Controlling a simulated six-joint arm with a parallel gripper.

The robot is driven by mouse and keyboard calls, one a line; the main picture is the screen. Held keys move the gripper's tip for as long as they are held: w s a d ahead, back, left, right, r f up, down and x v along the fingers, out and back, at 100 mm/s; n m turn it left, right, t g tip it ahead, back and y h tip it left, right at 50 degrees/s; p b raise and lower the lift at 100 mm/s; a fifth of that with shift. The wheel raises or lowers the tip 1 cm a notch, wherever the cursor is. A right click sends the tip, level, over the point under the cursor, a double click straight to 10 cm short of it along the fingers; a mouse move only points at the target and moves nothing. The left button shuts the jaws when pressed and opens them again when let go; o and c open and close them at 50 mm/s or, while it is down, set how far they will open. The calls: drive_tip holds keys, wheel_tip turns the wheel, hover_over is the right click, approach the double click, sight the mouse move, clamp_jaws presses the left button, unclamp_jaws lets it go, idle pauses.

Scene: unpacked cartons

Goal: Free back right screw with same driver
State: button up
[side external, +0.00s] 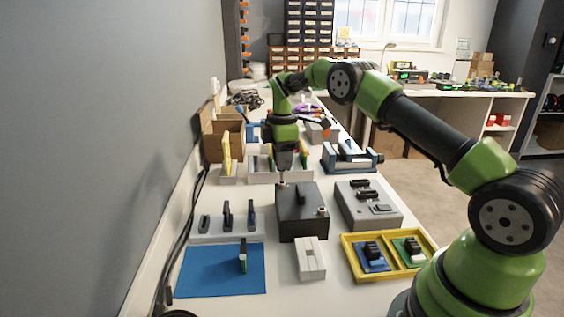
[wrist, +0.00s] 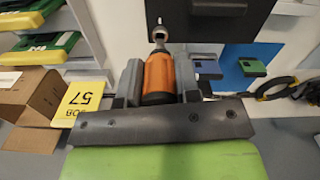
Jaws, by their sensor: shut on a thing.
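My gripper (side external: 284,158) is shut on an orange and black driver (wrist: 158,78), which sits between the two jaws in the wrist view. In the side view it points down at the far left corner of a dark box (side external: 302,222). The driver's grey tip is at or just above the box's edge; I cannot tell whether it touches a screw there. The dark box also shows at the top of the wrist view (wrist: 205,18). A small round metal piece (side external: 322,211) shows at the box's near right corner, and a dark raised handle is on its lid.
A grey box (side external: 368,212) stands close on the right. A yellow tray (side external: 348,246), a white block (side external: 310,259) and a blue mat (side external: 205,274) lie in front. A grey tool rack (side external: 212,228) is left; a carton (side external: 215,140) and a blue vise (side external: 350,160) are behind.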

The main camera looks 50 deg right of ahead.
drive_tip(key=shift+r, duration=1.6)
